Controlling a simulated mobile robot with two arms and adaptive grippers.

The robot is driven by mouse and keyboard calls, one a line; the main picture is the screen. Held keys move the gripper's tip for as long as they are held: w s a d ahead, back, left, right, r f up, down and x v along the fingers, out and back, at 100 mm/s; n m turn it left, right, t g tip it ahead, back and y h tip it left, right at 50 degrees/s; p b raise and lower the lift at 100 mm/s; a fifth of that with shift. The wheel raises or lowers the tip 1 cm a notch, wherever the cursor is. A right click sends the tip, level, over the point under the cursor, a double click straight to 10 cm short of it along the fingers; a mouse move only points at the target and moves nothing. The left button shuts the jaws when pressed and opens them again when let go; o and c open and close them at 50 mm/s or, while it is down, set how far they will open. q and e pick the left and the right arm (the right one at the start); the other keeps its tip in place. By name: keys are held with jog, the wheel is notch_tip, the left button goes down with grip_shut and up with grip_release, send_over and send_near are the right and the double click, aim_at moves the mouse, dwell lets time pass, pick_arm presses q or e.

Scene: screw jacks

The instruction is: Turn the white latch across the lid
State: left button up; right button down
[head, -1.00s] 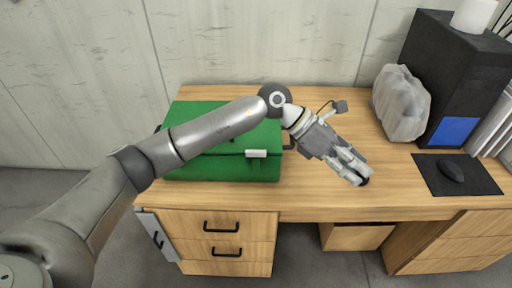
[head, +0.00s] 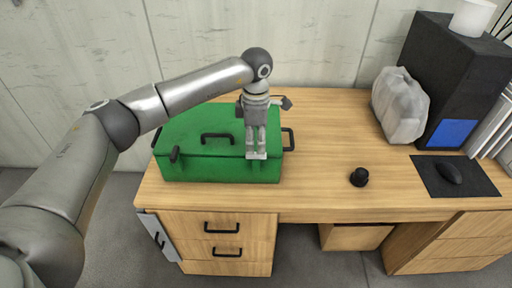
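The green case (head: 205,171) stands on the left of the desk with its lid down. The white latch (head: 257,156) is on the case's front at the right, just under the lid edge, and is partly hidden by my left gripper. My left gripper (head: 257,150) points down in front of the latch, with its fingertips over or at it. The fingers are side by side with a narrow gap. I cannot tell whether they touch or grip the latch. My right gripper is not in view.
A black handle (head: 217,137) is on the lid and a black latch-like part (head: 175,154) is at its left front. A small black knob-like object (head: 359,177) stands on the desk (head: 325,150). A black computer tower (head: 465,75), wrapped pale object (head: 400,104) and mouse pad (head: 480,178) are at the right.

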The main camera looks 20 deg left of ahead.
aim_at(256, 153)
pick_arm(q)
jog(key=shift+d+f+p, duration=0.1)
jog(key=shift+f+p, duration=0.2)
jog(key=shift+f, duration=1.75)
grip_shut()
